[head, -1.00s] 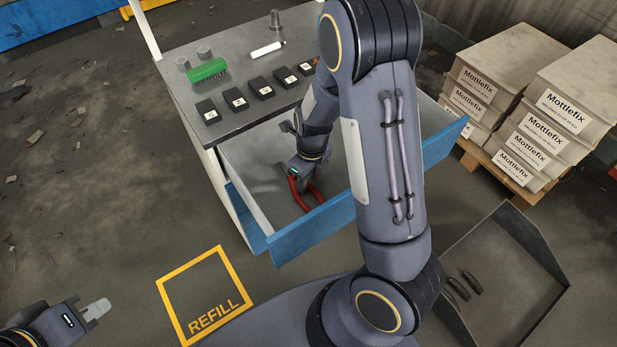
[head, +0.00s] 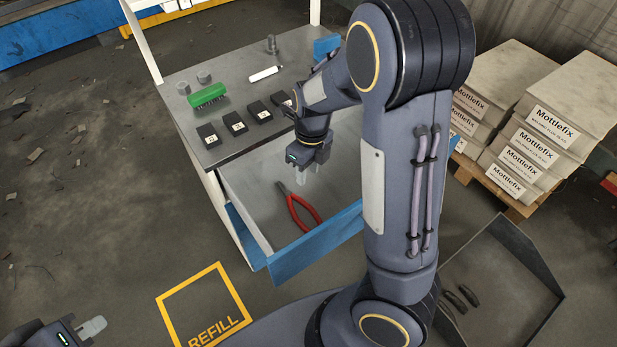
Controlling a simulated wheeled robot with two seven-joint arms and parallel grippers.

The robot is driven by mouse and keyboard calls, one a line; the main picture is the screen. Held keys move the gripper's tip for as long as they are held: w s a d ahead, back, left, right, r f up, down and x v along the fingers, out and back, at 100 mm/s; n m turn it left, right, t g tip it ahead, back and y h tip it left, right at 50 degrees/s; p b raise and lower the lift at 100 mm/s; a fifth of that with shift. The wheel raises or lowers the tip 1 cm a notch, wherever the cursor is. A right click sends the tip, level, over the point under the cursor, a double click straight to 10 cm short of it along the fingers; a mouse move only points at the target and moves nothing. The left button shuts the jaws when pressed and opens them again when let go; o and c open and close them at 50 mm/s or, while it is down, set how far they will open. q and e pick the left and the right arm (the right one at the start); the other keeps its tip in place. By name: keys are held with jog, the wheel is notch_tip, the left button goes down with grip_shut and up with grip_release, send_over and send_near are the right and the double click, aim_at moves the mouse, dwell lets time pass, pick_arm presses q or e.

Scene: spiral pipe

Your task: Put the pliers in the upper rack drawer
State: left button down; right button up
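The pliers (head: 303,214) have red handles and lie on the floor of the open upper rack drawer (head: 318,245), which has a blue front. Their dark jaws point toward the back left of the drawer. My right gripper (head: 308,174) is above the drawer, behind and slightly right of the pliers. Its fingers look apart, with nothing between them and clear of the pliers. My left gripper (head: 92,327) is at the bottom left, far from the rack and empty. My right arm hides the drawer's right part.
The rack top (head: 225,90) holds a green brush (head: 208,95), several black labelled blocks, a white marker (head: 264,73) and small grey cylinders. A dark tray (head: 505,285) with dark pieces is at the right. Stacked Mottlefix boxes (head: 545,120) stand behind it.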

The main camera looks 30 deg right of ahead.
jog(key=s+a+r+n+t+y, duration=0.1)
jog(key=s+r+n, duration=0.5)
jog(key=n, duration=0.9)
jog(key=s+a+r+n+t+y, duration=0.1)
jog(key=s+a+r+n+t, duration=0.3)
jog(key=s+r+n, duration=0.3)
jog(key=s+n+t, duration=0.1)
jog(key=s+n, duration=0.3)
jog(key=n, duration=0.4)
jog(key=shift+s+r+y, duration=0.15)
jog(key=shift+r+y, duration=0.05)
jog(key=shift+y, duration=0.2)
jog(key=shift+r+p, duration=2.25)
jog(key=shift+r, duration=0.05)
